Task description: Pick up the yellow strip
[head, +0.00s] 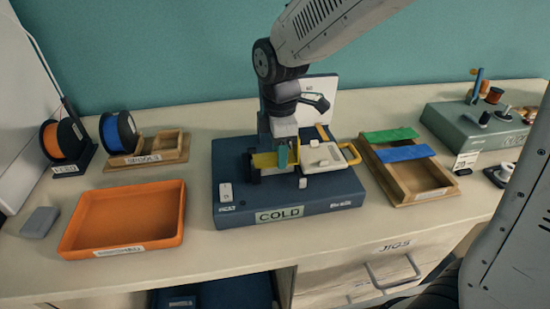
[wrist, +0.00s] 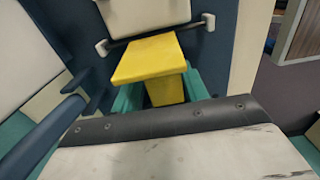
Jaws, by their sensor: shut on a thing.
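The yellow strip (head: 264,160) is at the dark blue station labelled COLD (head: 232,193), left of the white plate with a yellow handle. My gripper (head: 283,157) points down there, its teal fingers shut on the strip. In the wrist view the yellow strip (wrist: 148,58) sits between the teal fingers of my gripper (wrist: 163,92), its flat part stretching beyond them. I cannot tell whether the strip still touches the station. A green strip (head: 390,135) and a blue strip (head: 405,153) lie across the wooden tray (head: 425,197) on the right.
An orange tray (head: 72,230) and a grey block (head: 39,222) stand at the left. Spools (head: 118,131) and a wooden holder (head: 150,158) are behind them. A grey-green station with knobs (head: 470,125) is at the far right. Bare table shows between the orange tray and the blue station.

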